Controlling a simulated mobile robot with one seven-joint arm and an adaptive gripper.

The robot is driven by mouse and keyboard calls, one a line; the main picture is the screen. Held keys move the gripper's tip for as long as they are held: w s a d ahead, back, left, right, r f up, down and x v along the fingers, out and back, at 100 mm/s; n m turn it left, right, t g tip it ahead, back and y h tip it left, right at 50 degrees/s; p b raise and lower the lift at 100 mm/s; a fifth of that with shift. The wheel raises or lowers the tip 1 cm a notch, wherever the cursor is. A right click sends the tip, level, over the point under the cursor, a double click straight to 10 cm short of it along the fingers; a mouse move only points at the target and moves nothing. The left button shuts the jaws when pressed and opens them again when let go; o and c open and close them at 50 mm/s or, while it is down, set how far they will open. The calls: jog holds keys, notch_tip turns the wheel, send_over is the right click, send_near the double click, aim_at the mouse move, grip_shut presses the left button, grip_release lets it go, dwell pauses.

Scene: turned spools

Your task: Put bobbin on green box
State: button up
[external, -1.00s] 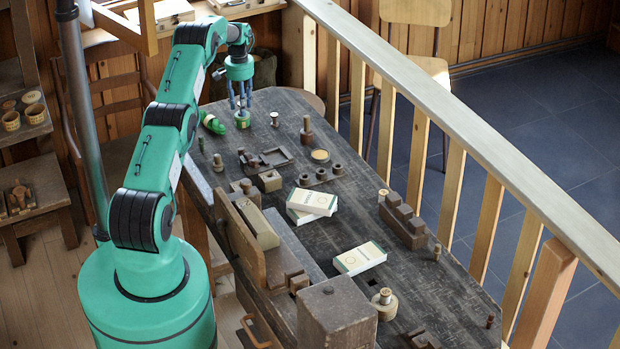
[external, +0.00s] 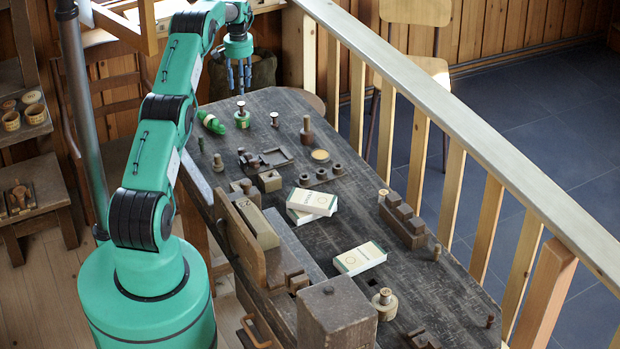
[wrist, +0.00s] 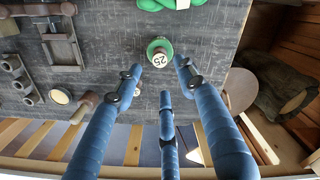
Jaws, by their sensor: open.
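A bobbin (external: 241,104) with a pale, shiny round top stands upright on a small round green box (external: 243,121) at the far end of the dark table. In the wrist view the bobbin's top (wrist: 160,57) bears the number 25, and the green box (wrist: 157,43) shows as a ring around and below it. My gripper (external: 239,88) is above the bobbin, apart from it. In the wrist view its three blue fingers (wrist: 160,80) are spread and empty.
A green object (external: 211,123) lies just left of the green box. Another spool (external: 274,119) and a wooden peg (external: 306,130) stand to the right. White cartons (external: 360,258) and wooden tools lie nearer. A wooden railing (external: 470,130) runs along the right side.

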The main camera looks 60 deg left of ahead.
jog(key=shift+r, duration=1.75)
